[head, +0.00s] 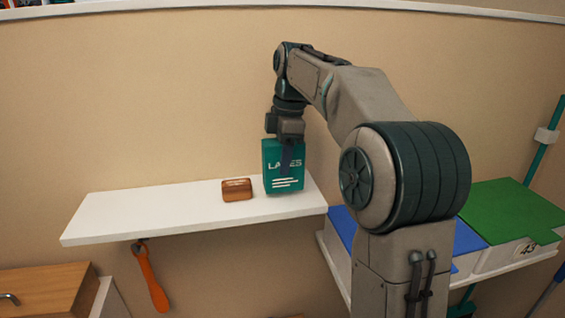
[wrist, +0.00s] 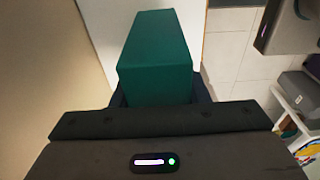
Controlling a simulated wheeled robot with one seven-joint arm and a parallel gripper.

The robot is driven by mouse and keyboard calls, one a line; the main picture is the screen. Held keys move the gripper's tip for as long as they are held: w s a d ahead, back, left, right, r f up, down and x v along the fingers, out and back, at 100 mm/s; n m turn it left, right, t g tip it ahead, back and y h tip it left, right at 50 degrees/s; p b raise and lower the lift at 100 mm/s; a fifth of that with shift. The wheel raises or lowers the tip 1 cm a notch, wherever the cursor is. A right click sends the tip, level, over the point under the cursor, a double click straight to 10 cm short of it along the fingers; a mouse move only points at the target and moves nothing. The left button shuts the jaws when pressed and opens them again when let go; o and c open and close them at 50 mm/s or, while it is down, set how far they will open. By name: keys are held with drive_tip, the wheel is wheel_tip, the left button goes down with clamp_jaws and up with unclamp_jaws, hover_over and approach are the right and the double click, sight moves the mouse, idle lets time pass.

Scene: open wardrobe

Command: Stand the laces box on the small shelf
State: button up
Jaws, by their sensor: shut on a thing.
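The laces box (head: 283,170) is teal with white lettering and stands upright at the right end of the small white shelf (head: 150,213). In the head view its lower edge appears at the shelf surface; I cannot tell whether it touches. My gripper (head: 286,150) points down and is shut on the upper part of the box. In the wrist view the box (wrist: 156,55) lies between the two dark fingers (wrist: 156,92), with the white shelf (wrist: 110,30) beyond it.
A small brown wooden object (head: 237,190) sits on the shelf just left of the box. An orange shoehorn-like tool (head: 150,278) hangs below the shelf. Bins with blue and green lids (head: 510,212) stand at the right. The shelf's left half is clear.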

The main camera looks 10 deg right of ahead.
drive_tip(key=shift+f, duration=0.95)
drive_tip(key=shift+f, duration=0.1)
drive_tip(key=o, duration=1.1)
drive_tip(key=shift+c, duration=0.2)
drive_tip(key=r, duration=0.4)
drive_tip(key=d+r+p, duration=0.1)
drive_tip(key=r, duration=0.7)
drive_tip(key=shift+d+r+p, duration=0.1)
drive_tip(key=shift+d+p, duration=0.15)
drive_tip(key=shift+p, duration=0.15)
drive_tip(key=shift+a, duration=0.1)
